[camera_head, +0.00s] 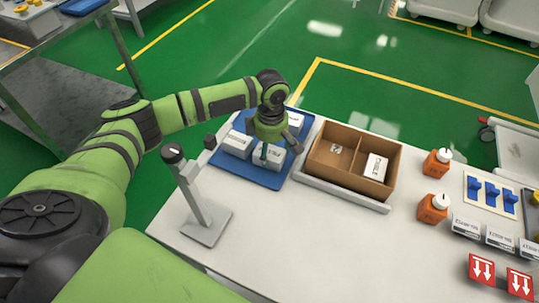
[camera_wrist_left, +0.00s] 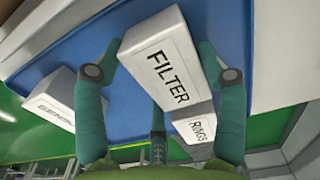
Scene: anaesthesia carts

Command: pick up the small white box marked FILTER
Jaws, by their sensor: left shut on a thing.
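The small white box marked FILTER (camera_wrist_left: 165,62) shows large in the left wrist view, between the two fingers of my left gripper (camera_head: 277,148). The fingers are shut on its sides. In the head view the gripper points down over the blue tray (camera_head: 245,179) and partly hides the box (camera_head: 274,159). I cannot tell whether the box still touches the tray. A white box marked RINGS (camera_wrist_left: 197,128) sits close beside it, and a box marked SENSOR (camera_wrist_left: 52,102) lies left of it. My right gripper is not in view.
A divided cardboard carton (camera_head: 322,176) stands right of the tray, with a white box (camera_head: 375,167) in its right compartment. A grey stand (camera_head: 205,220) is at front left. Orange bottles (camera_head: 433,208) stand further right. The table's front middle is clear.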

